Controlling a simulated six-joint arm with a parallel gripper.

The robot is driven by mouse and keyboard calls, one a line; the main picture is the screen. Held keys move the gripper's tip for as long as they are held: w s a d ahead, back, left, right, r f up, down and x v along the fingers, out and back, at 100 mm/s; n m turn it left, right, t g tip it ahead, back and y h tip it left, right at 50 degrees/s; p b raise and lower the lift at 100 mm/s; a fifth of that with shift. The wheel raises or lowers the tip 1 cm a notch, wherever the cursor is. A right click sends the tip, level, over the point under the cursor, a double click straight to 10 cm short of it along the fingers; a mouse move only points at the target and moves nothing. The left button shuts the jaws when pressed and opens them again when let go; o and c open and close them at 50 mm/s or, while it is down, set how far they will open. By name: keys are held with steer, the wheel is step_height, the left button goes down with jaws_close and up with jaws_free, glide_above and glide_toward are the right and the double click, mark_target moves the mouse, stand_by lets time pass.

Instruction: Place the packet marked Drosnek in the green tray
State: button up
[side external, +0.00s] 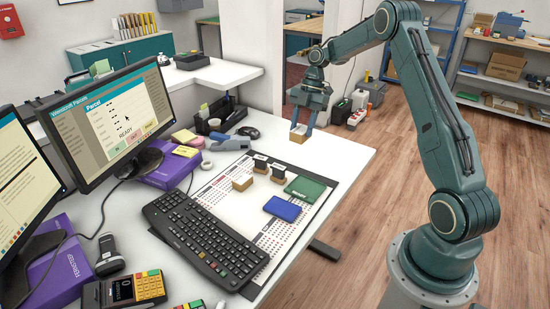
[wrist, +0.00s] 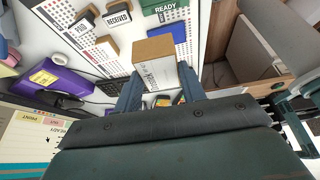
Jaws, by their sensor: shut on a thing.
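My gripper (side external: 306,122) is shut on a small tan packet with a white face (side external: 299,136), held above the far right part of the counter. In the wrist view the packet (wrist: 154,62) sits between the fingertips; its white face bears print that I cannot read surely. The green tray (side external: 305,189) lies flat at the mat's right edge, apart from the packet and nearer the side camera.
A blue flat thing (side external: 283,208) lies beside the green tray. Two dark-topped stamps (side external: 260,163) and a tan block (side external: 242,182) stand on the white mat. A keyboard (side external: 205,235) and monitors (side external: 120,118) fill the left. The counter's far right is clear.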

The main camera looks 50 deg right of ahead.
steer(key=s+d, duration=0.2)
steer(key=s, duration=0.1)
glide_toward(305, 190)
steer(key=shift+a, duration=0.8)
steer(key=shift+f, duration=0.15)
steer(key=shift+f, duration=2.05)
steer(key=shift+f, duration=0.1)
steer(key=o, duration=1)
steer(key=shift+o, duration=0.2)
